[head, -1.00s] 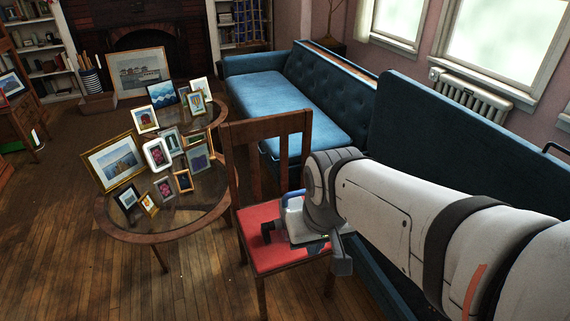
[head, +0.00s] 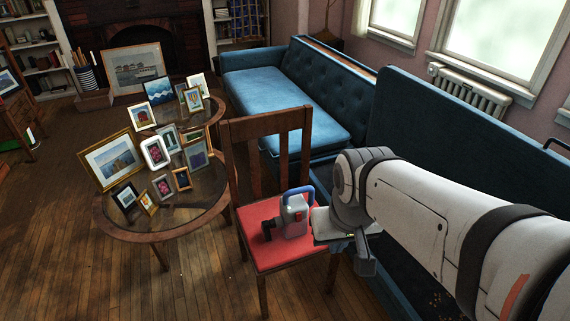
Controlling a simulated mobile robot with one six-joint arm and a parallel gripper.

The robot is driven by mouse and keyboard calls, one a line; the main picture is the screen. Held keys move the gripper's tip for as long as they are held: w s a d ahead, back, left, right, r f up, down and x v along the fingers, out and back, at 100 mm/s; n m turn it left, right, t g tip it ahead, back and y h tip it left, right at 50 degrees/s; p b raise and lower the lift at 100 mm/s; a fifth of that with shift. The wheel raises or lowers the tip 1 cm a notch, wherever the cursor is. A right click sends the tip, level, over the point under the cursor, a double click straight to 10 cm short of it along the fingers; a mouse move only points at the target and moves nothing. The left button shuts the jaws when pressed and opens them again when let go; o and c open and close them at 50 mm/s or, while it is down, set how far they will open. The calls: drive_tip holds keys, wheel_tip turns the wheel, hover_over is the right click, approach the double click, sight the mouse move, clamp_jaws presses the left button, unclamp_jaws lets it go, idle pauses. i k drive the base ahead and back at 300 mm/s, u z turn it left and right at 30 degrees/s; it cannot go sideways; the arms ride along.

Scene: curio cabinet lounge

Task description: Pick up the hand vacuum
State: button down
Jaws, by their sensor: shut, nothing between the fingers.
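The hand vacuum (head: 292,218) is grey with a blue handle, a dark nozzle at its left and a small red part. It stands on the red seat of a wooden chair (head: 262,245). My gripper (head: 338,244) is at the end of my white arm, just right of the vacuum in the picture, near the seat's right edge. It is shut and empty. Its fingertips are mostly hidden by my own wrist, and I cannot tell how far it is from the vacuum.
The chair's slatted back (head: 266,150) rises behind the vacuum. A round glass-topped table (head: 160,232) crowded with picture frames stands to the left. A blue sofa (head: 285,100) is behind, and a dark blue seat (head: 450,140) is at the right. The wooden floor at front left is clear.

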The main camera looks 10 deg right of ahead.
sight(293, 201)
drive_tip(key=z, duration=1.95)
drive_tip(key=k, duration=1.35)
drive_tip(key=u, duration=0.3)
drive_tip(key=i, duration=0.5)
drive_tip(key=u, duration=0.1)
